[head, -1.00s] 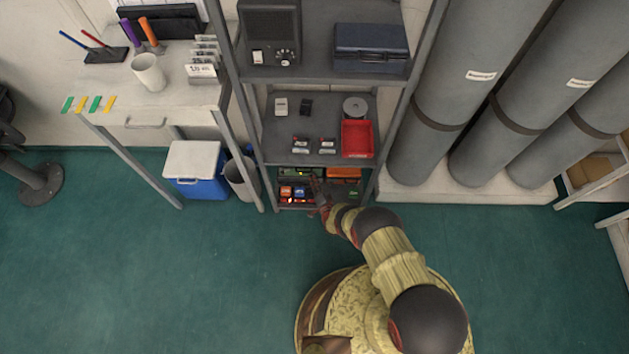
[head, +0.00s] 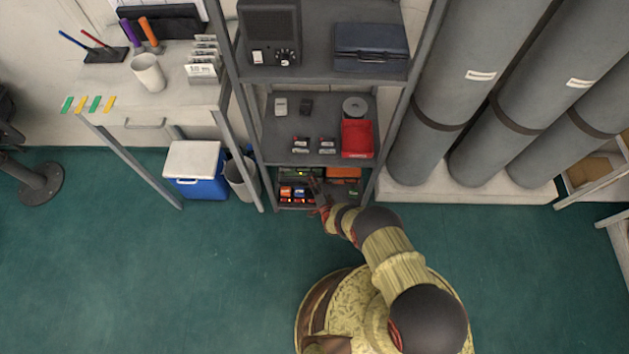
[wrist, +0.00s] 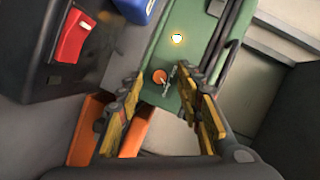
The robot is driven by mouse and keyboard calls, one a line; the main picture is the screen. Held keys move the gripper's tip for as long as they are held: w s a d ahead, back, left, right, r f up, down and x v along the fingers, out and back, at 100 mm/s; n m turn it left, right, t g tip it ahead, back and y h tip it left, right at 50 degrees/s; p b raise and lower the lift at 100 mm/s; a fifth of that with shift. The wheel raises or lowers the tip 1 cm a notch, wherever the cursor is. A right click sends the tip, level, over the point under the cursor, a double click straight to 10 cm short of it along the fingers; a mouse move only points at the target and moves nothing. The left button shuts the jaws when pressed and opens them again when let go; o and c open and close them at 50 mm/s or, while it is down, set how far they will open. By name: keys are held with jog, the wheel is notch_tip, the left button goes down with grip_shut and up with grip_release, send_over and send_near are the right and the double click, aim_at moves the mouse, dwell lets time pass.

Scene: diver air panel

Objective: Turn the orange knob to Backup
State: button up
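The orange knob (wrist: 159,76) is a small round disc on a green panel (wrist: 182,62) in the wrist view. A grey lever-like piece lies close to its right side. My gripper (wrist: 158,86) is open, with its two yellow-and-dark fingers on either side of the knob in the picture. I cannot tell whether either finger touches it. No Backup label is readable. In the head view my gripper (head: 318,188) reaches into the low shelf, and the knob cannot be made out there.
A lit lamp (wrist: 177,39) is on the panel above the knob. A red rocker switch (wrist: 72,36) and a blue part (wrist: 134,8) are at upper left. An orange object (wrist: 92,128) lies at lower left. The shelf unit's middle board (head: 275,140) is above my gripper.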

jog(key=v, duration=1.2)
